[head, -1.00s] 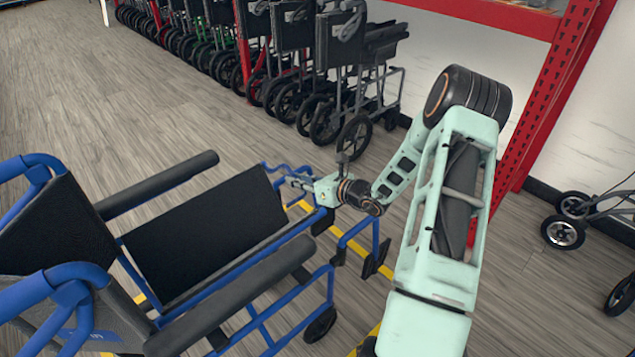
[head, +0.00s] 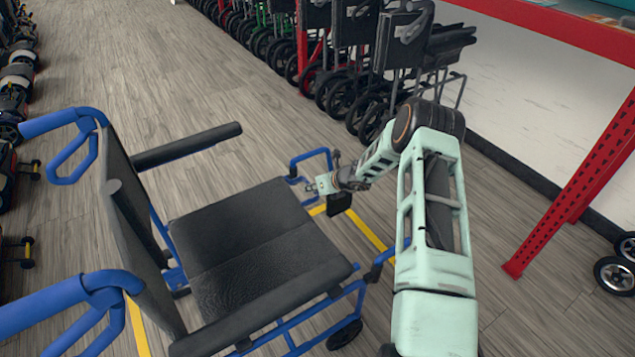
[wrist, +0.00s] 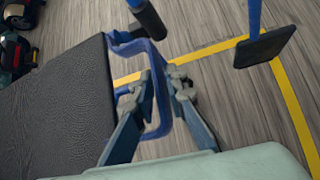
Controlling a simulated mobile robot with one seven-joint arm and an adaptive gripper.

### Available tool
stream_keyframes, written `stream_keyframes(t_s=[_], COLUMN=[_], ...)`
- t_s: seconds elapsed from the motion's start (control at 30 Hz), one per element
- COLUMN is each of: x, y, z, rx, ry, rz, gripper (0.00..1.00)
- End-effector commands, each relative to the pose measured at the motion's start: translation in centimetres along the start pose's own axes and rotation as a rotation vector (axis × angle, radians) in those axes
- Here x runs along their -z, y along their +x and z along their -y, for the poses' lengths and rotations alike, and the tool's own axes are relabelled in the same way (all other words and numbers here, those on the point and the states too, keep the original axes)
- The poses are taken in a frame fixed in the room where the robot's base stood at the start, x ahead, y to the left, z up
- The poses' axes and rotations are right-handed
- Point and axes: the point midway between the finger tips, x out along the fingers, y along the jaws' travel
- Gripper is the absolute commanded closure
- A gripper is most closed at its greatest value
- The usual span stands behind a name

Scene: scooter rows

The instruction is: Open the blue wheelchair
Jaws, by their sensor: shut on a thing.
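The blue wheelchair (head: 290,335) stands in the left and middle of the head view, its blue frame spread and its black seat (head: 245,235) lying broad and nearly flat, with a crease along it. Its armrests are far apart. My gripper (head: 314,188) is at the far front corner of the seat, by the blue front frame loop. In the wrist view my gripper (wrist: 163,88) is shut on a blue tube of the wheelchair frame (wrist: 162,122), beside the seat edge (wrist: 98,90). The exact contact is partly hidden by the fingers.
Folded wheelchairs (head: 400,45) stand in a row at the back. A red rack post (head: 575,190) rises at the right, near a wheeled walker (head: 618,270). Scooters (head: 12,100) line the left edge. Open wood floor (head: 160,60) lies behind the wheelchair; yellow tape (head: 368,233) marks the floor.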

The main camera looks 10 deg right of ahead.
Motion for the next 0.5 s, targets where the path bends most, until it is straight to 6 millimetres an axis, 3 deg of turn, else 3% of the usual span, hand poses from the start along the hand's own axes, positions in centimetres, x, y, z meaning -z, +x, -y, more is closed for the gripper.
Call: stream_keyframes(t_s=[0.5], x=[0.62], y=[0.86], z=[-0.43], rx=[0.002], ry=[0.003], rz=[-0.021], gripper=[1.0])
